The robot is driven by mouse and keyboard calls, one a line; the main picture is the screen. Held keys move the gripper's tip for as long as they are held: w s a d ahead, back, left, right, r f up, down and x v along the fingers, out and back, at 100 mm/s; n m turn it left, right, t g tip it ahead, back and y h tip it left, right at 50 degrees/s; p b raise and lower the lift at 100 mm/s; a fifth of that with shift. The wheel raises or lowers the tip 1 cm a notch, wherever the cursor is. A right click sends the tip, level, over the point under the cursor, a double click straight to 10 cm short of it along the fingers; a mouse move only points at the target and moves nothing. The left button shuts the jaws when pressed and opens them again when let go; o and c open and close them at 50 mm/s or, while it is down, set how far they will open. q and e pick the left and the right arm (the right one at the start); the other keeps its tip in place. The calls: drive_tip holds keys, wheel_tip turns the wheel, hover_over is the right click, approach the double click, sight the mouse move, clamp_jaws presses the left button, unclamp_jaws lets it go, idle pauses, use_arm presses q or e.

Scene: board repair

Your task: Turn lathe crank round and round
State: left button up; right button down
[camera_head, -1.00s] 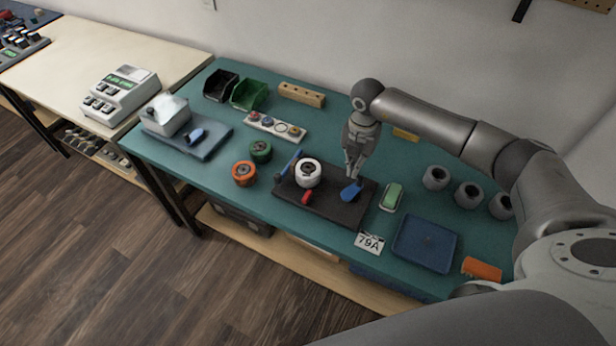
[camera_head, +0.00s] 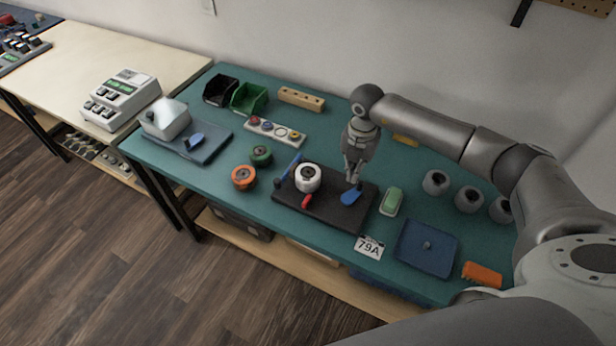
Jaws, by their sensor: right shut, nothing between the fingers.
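A dark board (camera_head: 328,209) lies on the teal bench. On it stand a white round piece with a dark centre (camera_head: 308,177), a small red handle (camera_head: 307,201), a blue bar (camera_head: 291,164) and a blue paddle-shaped piece (camera_head: 350,198). I cannot tell for certain which of these is the lathe crank. My right gripper (camera_head: 352,181) points down over the right part of the board, shut and empty, just above the blue paddle-shaped piece. Whether it touches that piece is too small to tell. My left gripper is not in view.
An orange roll (camera_head: 243,177) and a green roll (camera_head: 261,155) stand left of the board. A green block (camera_head: 392,200), a blue tray (camera_head: 426,248) and several grey cylinders (camera_head: 436,183) are to the right. A grey box (camera_head: 165,119) stands on a blue-grey plate at left.

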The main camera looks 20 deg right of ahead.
sight(351, 189)
idle(0.4)
drive_tip(key=shift+f+b, duration=0.3)
drive_tip(key=shift+f, duration=0.15)
drive_tip(key=shift+f+b, duration=1.4)
drive_tip(key=shift+f, duration=0.5)
drive_tip(key=shift+s, duration=0.1)
